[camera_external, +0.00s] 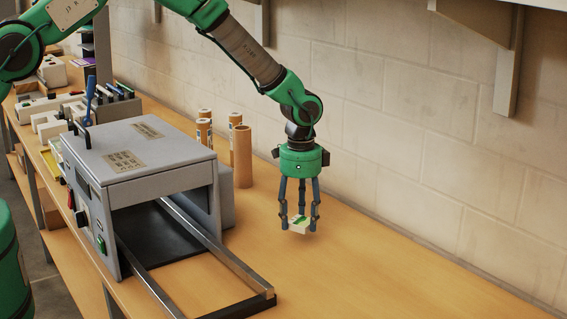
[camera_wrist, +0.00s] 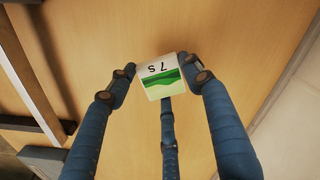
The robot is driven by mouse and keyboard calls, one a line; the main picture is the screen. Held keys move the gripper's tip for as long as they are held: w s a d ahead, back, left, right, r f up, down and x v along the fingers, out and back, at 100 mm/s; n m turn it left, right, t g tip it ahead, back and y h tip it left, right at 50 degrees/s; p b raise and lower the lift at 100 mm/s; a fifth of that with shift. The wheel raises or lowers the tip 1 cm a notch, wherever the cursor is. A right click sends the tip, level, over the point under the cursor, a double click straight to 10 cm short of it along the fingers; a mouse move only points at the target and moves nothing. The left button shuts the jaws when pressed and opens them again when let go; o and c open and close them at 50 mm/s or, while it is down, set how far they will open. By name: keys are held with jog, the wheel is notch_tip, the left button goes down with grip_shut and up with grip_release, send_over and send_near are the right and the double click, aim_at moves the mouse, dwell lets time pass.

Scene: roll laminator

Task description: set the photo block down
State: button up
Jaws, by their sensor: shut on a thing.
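The photo block (camera_external: 299,225) is a small white block with a green picture on its top face. My gripper (camera_external: 300,215) has blue fingers and is shut on it, to the right of the laminator's rails. In the external view the block appears to be above the bench top, though the height of the gap is hard to tell. In the wrist view the block (camera_wrist: 160,77) sits between the fingertips, with "7s" upside down and a green band on its face. The wooden bench top (camera_external: 370,285) shows around it, clear of other things.
The grey roll laminator (camera_external: 140,165) stands to the left, with dark rails (camera_external: 225,255) reaching forward from its opening. Several cardboard tubes (camera_external: 242,157) stand behind it. The wall (camera_external: 420,130) bounds the bench at the back. Free bench lies right of the rails.

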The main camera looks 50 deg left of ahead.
send_over(324, 237)
jog(key=shift+f, duration=0.35)
dwell(0.4)
jog(key=shift+f+p, duration=0.45)
jog(key=shift+f, duration=1.3)
jog(key=shift+f, duration=0.2)
jog(key=o, duration=1.4)
jog(key=shift+r, duration=0.2)
notch_tip(324, 237, up, 12)
jog(key=shift+b, duration=0.45)
